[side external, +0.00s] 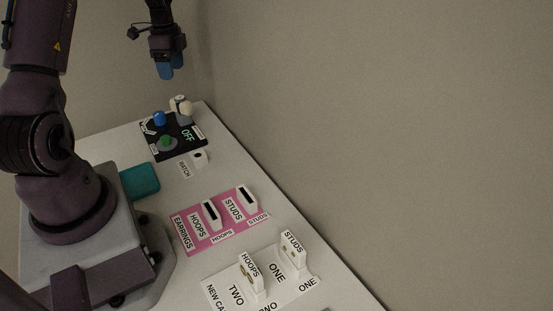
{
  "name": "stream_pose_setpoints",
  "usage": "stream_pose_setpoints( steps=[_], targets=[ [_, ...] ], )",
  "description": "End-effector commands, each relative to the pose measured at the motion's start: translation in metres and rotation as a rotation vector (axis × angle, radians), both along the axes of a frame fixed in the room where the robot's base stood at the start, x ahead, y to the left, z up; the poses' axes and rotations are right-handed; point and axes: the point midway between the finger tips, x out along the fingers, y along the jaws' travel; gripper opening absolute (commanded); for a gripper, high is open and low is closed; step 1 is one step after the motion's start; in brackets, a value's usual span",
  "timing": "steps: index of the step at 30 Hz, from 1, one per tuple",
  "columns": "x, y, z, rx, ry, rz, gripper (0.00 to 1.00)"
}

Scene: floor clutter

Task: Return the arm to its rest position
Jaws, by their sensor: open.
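My gripper (168,72) hangs in the air at the top of the side external view, above the far end of the white table. Its blue fingertips point down, and nothing shows between them. They are clear of everything on the table. My dark arm rises on the left from its grey base, and part of it runs out of the top of the picture.
A black board (187,151) with blue and green knobs and an "OFF" label lies at the far end. Nearer are a teal block (140,181), a pink earrings mat (188,240) with two white holders, and a white labelled card (216,288) with two more. A wall borders the right.

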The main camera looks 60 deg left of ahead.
Motion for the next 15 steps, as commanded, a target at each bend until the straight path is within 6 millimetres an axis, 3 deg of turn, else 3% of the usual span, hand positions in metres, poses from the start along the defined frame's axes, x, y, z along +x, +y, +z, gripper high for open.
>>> stream_pose_setpoints(
  steps=[5,10,15],
  targets=[
    [-0.004,-0.049,0.025,0.01,0.016,0.38,0.63],
    [0.001,-0.127,0.072,0.053,-0.03,0.671,0.63],
    [-0.01,-0.207,0.109,0.062,-0.121,0.852,0.63]
  ],
)
